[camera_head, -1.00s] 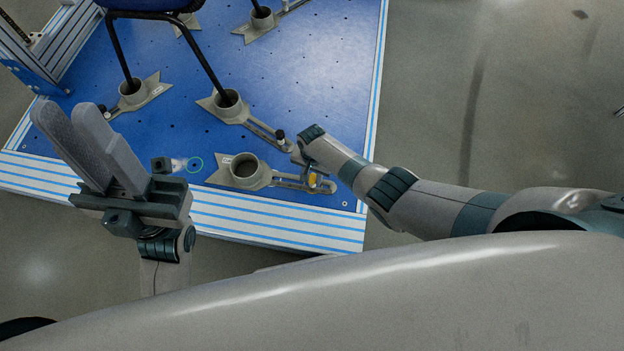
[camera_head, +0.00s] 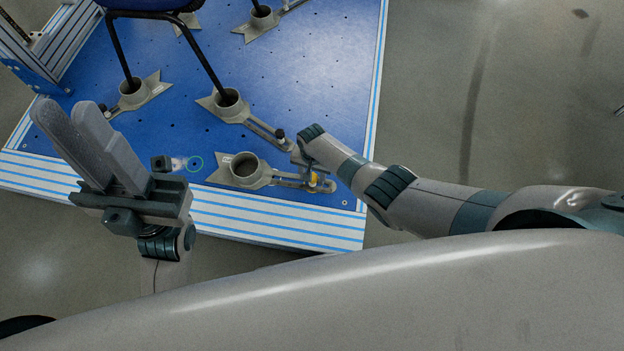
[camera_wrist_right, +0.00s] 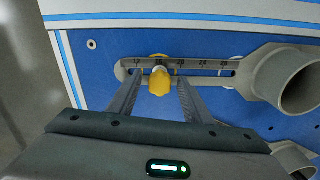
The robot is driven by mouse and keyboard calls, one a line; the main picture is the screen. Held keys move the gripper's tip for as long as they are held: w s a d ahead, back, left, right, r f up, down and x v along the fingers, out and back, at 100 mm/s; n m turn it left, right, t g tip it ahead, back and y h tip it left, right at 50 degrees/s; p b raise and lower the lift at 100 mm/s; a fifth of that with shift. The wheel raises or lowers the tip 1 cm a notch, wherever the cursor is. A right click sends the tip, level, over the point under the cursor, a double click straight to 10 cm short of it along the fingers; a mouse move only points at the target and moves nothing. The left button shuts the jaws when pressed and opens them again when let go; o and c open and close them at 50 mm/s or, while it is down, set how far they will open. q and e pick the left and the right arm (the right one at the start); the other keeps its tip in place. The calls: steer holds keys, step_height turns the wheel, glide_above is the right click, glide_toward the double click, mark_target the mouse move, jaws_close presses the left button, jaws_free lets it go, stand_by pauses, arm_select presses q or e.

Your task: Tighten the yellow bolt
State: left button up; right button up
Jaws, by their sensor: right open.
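The yellow bolt (camera_wrist_right: 160,82) sits in the slot of a grey clamp bar (camera_wrist_right: 205,67) on the blue platform. In the head view the bolt (camera_head: 314,178) is small and partly hidden by my right gripper. My right gripper (camera_wrist_right: 160,76) is open, with one finger on each side of the bolt; I cannot tell whether either finger touches it. In the head view my right gripper (camera_head: 318,180) is at the bar's right end.
The grey cup (camera_head: 245,170) of the clamp is empty. Other cups hold dark chair legs (camera_head: 207,65) behind it. A second slotted bar (camera_head: 268,132) with a dark knob lies close to my right wrist. A small dark block (camera_head: 161,164) is near my left gripper.

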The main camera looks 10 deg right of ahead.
steer(key=shift+n, duration=1)
steer(key=n, duration=0.4)
steer(key=shift+n, duration=2)
steer(key=shift+n, duration=2)
